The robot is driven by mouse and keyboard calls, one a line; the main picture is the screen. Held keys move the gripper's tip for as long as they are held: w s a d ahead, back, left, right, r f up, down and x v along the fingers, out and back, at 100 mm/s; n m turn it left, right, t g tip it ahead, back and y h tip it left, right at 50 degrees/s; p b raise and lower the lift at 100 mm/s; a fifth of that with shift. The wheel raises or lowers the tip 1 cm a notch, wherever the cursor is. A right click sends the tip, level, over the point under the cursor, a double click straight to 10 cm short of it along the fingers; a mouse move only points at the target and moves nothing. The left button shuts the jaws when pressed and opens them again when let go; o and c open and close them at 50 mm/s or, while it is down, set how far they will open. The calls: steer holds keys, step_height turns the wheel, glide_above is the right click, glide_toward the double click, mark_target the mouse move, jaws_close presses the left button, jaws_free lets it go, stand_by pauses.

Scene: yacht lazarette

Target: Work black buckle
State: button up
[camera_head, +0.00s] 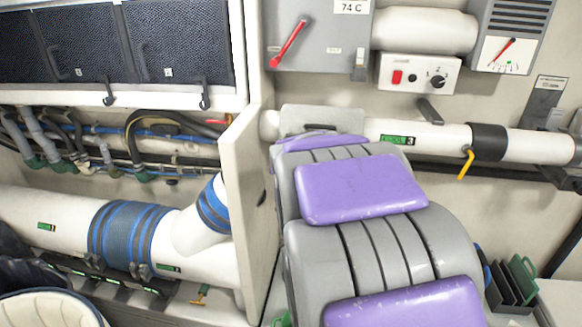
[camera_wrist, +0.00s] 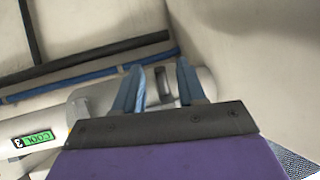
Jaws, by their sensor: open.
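My gripper (camera_wrist: 160,65) shows in the wrist view as two blue fingers, apart and empty. Between and beyond them is a white pipe end with a small dark piece (camera_wrist: 164,83); contact cannot be told. In the head view my grey and purple arm hides the fingers. Several black fittings could be the black buckle, and I cannot tell which. Two black clasps (camera_head: 142,271) sit under the blue band (camera_head: 130,235) on the lower left pipe. Black hooks (camera_head: 205,93) hang below the mesh panels, and a black lever (camera_head: 430,111) stands above the right pipe.
The white pipe (camera_head: 545,146) carries a green COOL 3 label (camera_head: 397,140), a black collar (camera_head: 488,142) and a yellow handle (camera_head: 466,163). An upright white partition (camera_head: 246,205) stands left of my arm. Hoses (camera_head: 150,130) fill the left recess. A red lever (camera_head: 289,43) is on the grey cabinet.

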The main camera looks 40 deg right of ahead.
steer(key=shift+r, duration=0.1)
steer(key=p+v, duration=0.1)
steer(key=v, duration=1.6)
steer(key=shift+s, duration=0.2)
steer(key=shift+a, duration=0.15)
